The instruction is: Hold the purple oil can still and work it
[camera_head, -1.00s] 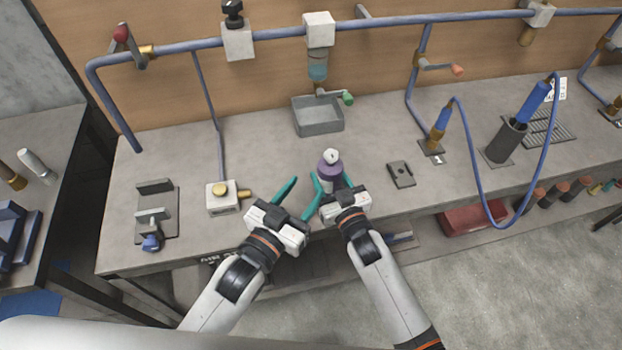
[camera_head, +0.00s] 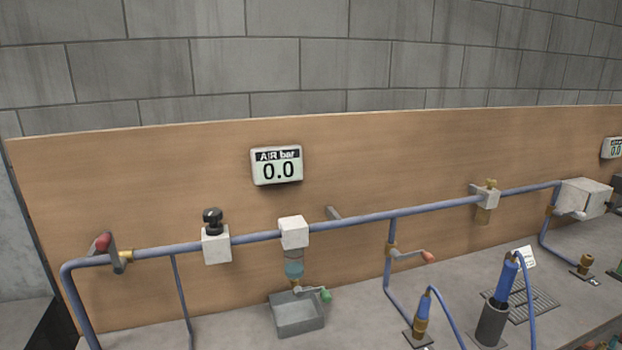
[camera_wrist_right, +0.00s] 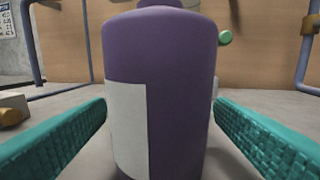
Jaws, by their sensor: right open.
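The purple oil can (camera_wrist_right: 180,90) fills the middle of the right wrist view, upright, with a pale blank label on its side. My right gripper (camera_wrist_right: 160,125) is open, with one teal finger on each side of the can. A gap shows between the left finger and the can; the right finger also looks apart from it. The can's top is cut off by the picture edge. The head view is raised to the wall, so neither the can nor my grippers show there. My left gripper is in neither current view.
A display reading "AIR bar 0.0" (camera_head: 277,165) hangs on the wooden back panel. A blue pipe (camera_head: 360,220) runs along it with valves and fittings. A grey tray (camera_head: 298,315) stands below the filter bowl (camera_head: 293,266). A blue-handled tool (camera_head: 506,278) stands in a dark holder at the right.

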